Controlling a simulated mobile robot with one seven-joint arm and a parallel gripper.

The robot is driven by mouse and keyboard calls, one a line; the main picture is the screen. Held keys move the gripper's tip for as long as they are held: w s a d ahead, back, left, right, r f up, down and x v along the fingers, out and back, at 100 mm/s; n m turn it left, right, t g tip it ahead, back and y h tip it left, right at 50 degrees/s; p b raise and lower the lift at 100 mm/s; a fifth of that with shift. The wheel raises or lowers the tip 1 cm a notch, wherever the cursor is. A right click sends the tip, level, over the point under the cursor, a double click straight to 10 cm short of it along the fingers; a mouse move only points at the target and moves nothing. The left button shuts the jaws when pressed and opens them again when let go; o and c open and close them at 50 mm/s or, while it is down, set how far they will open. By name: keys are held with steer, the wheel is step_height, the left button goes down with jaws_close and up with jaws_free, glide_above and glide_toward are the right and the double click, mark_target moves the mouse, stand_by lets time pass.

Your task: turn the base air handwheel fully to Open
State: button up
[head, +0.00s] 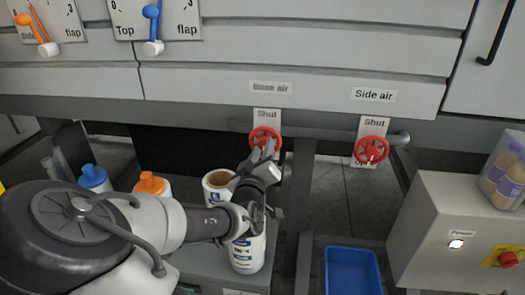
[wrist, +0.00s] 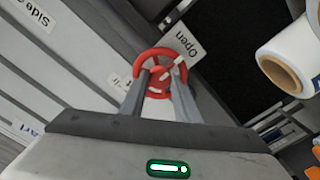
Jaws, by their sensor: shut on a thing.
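The red base air handwheel (head: 265,137) sits on a pipe below the "Base air" label (head: 271,87), with a "Shut" plate (head: 267,115) just above it. My gripper (head: 262,155) reaches up to it from below and partly covers it. In the wrist view, both fingers of my gripper (wrist: 159,84) are shut on the handwheel (wrist: 160,55), near its middle. An "Open" plate (wrist: 188,44) shows beside the rim there. A pale mark shows on the wheel on the side toward that plate; its exact setting is hard to read.
A second red handwheel (head: 371,150), under the "Side air" label (head: 373,95), is to the right on the same pipe. Bottles, a white roll (head: 217,186) and a white container (head: 246,252) stand near my arm. A blue bin (head: 353,271) and grey power box (head: 450,230) are at right.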

steer(key=shift+r, duration=0.15)
steer(key=o, duration=1)
steer(key=shift+o, duration=0.2)
steer(key=s+a+p, duration=0.3)
steer(key=s+p, duration=0.5)
steer(key=s, duration=0.9)
steer(key=shift+a, duration=0.2)
